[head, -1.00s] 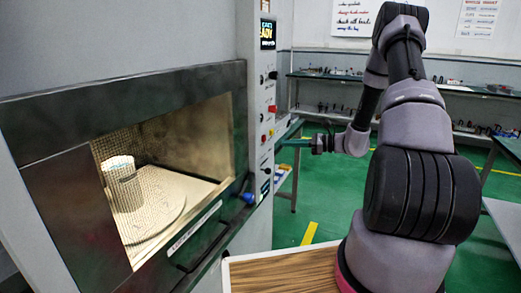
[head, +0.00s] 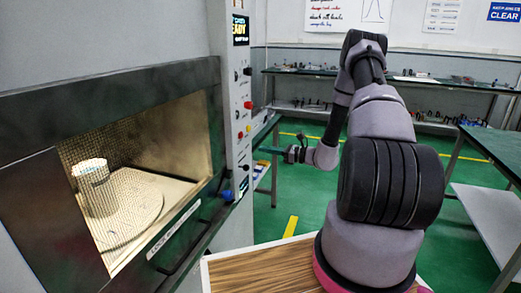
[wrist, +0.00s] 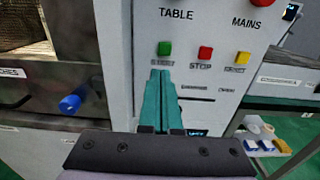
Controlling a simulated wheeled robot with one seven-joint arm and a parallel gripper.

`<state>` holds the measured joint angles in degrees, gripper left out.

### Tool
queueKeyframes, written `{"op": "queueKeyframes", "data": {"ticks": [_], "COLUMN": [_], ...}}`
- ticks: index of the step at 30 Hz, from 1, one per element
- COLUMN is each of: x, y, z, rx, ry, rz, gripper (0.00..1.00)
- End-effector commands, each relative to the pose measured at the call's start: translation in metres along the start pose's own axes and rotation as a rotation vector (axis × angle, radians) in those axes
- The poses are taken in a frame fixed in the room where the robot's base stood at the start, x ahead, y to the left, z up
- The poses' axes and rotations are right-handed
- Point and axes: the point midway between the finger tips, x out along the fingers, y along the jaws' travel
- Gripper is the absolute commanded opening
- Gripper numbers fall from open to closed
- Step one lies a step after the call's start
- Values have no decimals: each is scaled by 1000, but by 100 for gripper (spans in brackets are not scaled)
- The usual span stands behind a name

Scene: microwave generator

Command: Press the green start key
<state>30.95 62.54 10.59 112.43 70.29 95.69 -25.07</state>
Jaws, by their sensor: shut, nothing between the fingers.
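The gap in depth is hard to judge. In the head view my gripper (head: 264,150) is beside the panel's right edge, and the green key is too small to tell.
The microwave door (head: 32,190) is closed, with a lit cavity and a white cylinder (head: 94,186) on a turntable inside. A blue knob (wrist: 70,103) sticks out left of my fingers. A red knob (wrist: 262,2) is higher on the panel. Shelves stand behind.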

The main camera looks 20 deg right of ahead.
Motion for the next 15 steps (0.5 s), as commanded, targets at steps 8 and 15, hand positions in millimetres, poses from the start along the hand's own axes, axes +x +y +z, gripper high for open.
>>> {"op": "queueKeyframes", "data": {"ticks": [8, 15], "x": [62, 102], "y": [1, 1], "z": [0, 0], "rx": [-2, -2], "ry": [0, 0], "rz": [4, 2], "gripper": [0, 0]}}
